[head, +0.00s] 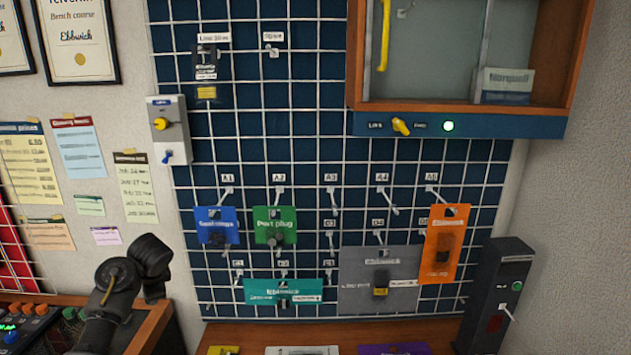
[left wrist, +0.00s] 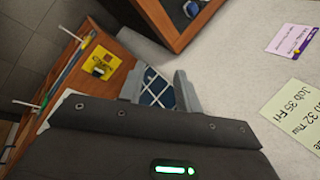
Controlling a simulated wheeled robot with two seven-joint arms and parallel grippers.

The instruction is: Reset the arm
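My left arm (head: 112,283) comes in at the lower left of the head view, bent, in front of the wooden bench. Its gripper cannot be made out there. In the left wrist view my left gripper (left wrist: 158,88) has its two grey fingers apart. Nothing is held between them; part of a blue gridded panel shows in the gap behind. My right arm and right gripper show in neither view.
A blue pegboard (head: 330,120) carries hooks and several coloured cards. A wooden cabinet (head: 578,55) hangs upper right. A switch box (head: 170,128) is on its left edge and a dark upright device (head: 490,300) stands lower right. A yellow card (left wrist: 98,66) shows in the left wrist view.

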